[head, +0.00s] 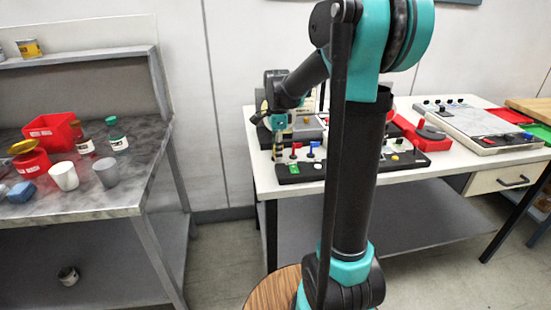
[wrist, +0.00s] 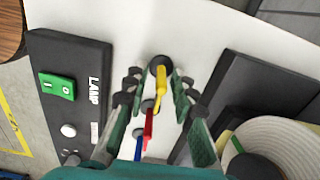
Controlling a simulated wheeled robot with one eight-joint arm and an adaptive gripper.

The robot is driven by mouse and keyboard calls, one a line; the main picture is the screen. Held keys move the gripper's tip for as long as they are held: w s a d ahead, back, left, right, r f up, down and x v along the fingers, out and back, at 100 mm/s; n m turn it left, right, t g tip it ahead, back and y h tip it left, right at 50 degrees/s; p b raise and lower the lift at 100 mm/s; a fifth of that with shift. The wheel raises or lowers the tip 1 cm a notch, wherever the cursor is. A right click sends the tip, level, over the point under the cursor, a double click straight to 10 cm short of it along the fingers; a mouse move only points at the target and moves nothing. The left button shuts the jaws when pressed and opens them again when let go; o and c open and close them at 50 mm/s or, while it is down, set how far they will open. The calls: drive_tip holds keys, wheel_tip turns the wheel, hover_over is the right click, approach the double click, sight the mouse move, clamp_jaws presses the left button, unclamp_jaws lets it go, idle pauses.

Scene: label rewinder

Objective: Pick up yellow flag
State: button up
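The yellow flag (wrist: 161,84) stands in a round black base in the wrist view. My gripper (wrist: 156,76) is open, with one finger on each side of the yellow flag and gaps between the fingers and it. A red flag (wrist: 149,122) and a blue flag (wrist: 138,147) stand in a row with it, nearer the palm. In the head view my gripper (head: 279,145) is low over the table's left part, beside the red flag (head: 296,149) and the blue flag (head: 312,148). I cannot make out the yellow flag clearly there.
A black lamp panel (wrist: 85,62) with a green switch (wrist: 57,86) lies left of the flags. A dark block (wrist: 240,95) and a pale roll (wrist: 285,145) are to the right. White table (wrist: 120,22) is bare beyond. A cluttered bench (head: 128,190) stands apart at left.

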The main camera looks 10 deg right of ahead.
clamp_jaws()
